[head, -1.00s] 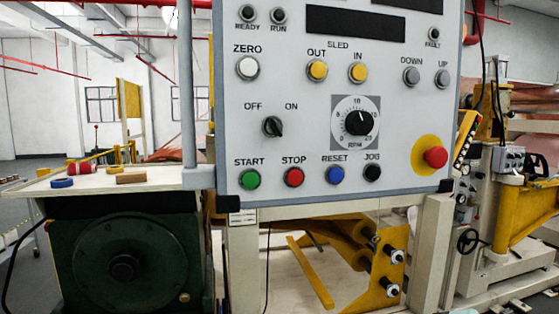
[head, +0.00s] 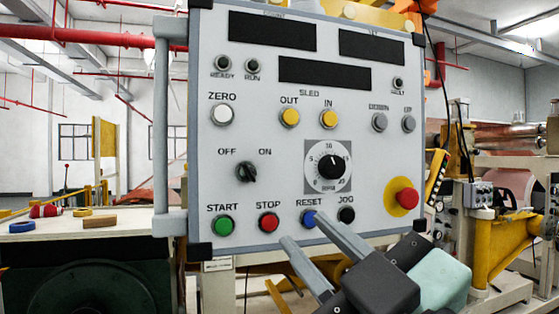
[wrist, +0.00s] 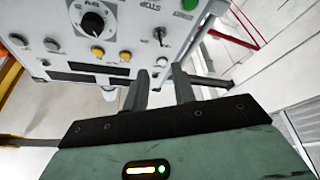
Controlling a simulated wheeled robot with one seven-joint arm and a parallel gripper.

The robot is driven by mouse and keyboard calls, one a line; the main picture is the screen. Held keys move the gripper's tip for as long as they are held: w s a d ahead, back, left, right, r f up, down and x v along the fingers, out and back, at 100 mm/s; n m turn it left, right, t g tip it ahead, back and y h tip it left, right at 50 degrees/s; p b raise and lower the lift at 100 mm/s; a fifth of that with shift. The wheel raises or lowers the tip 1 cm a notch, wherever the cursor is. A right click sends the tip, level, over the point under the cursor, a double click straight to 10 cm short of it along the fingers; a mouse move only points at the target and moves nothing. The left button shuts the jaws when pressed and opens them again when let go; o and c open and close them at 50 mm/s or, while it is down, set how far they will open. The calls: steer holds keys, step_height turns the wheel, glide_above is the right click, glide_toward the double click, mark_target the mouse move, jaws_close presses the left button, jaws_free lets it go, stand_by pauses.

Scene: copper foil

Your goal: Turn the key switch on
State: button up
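The key switch (head: 247,172) is a small black knob on the grey control panel (head: 290,180), below the OFF and ON labels. Its handle looks slanted up to the left, toward OFF, but it is small. My gripper (head: 303,228) is open and empty. Its two grey fingers stand apart in front of the panel's lower edge, below and to the right of the switch, apart from it. In the wrist view my gripper (wrist: 161,72) is also open, with the panel upside down beyond it.
The green START button (head: 224,225), red STOP button (head: 268,222) and blue RESET button (head: 308,219) line the panel's bottom. A dial (head: 329,166) and a red emergency button (head: 406,197) are to the right. A tube (head: 160,125) runs along the panel's left side.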

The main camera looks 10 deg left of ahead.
mark_target(252, 176)
steer(key=p+x, duration=1.1)
steer(key=x, duration=0.3)
steer(key=shift+r, duration=0.15)
steer(key=shift+w+a+p, duration=0.4)
steer(key=shift+r, duration=0.1)
jaws_close()
